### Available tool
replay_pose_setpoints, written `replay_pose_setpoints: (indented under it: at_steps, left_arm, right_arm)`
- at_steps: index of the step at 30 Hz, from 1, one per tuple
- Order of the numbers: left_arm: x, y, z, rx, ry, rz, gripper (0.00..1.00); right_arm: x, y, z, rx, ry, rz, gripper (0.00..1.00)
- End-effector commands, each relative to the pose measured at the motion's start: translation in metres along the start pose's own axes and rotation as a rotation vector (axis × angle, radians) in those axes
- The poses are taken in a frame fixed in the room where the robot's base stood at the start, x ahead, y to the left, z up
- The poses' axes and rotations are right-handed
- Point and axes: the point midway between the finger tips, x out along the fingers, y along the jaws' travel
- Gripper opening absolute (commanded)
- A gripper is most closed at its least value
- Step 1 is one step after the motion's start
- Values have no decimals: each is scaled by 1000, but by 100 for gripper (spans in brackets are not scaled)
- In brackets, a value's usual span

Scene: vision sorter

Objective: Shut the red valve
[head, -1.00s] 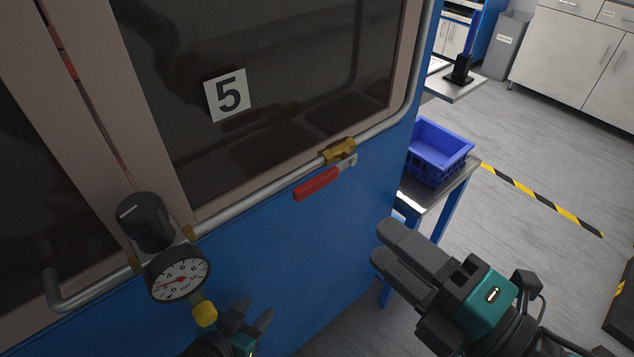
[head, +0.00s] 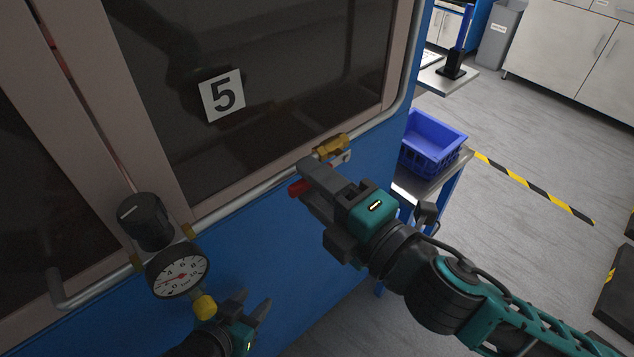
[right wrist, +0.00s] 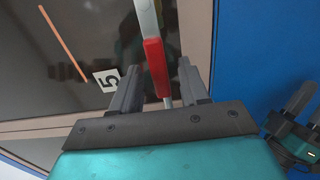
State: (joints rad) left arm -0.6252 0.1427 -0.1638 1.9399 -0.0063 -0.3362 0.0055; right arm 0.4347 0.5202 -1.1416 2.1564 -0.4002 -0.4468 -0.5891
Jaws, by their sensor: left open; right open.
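The red valve has a brass body (head: 332,146) on the metal pipe and a lever with a red grip (head: 296,188). The lever lies roughly along the pipe. My right gripper (head: 312,182) is open at the lever and hides most of the grip in the head view. In the right wrist view the red grip (right wrist: 156,66) shows between the two spread fingers (right wrist: 158,85), with a gap on each side. My left gripper (head: 256,306) is open and empty low in front of the blue panel, right of the gauge.
A blue crate (head: 432,144) stands on a side table at right. Glass with a "5" label (head: 222,95) is behind the pipe.

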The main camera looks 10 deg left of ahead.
Motion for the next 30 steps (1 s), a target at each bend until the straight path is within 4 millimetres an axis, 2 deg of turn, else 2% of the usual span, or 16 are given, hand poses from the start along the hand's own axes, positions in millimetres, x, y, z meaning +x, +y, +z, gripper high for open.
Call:
replay_pose_setpoints:
  at_steps: [4,18,30]
  left_arm:
    - [1,-1,-2,1,5,-1,43]
    - [1,-1,-3,1,6,-2,43]
    - [0,-1,0,0,0,-2,43]
  right_arm:
    - [0,0,0,0,0,0,45]
    - [0,0,0,0,0,0,0]
    - [0,0,0,0,0,-1,0]
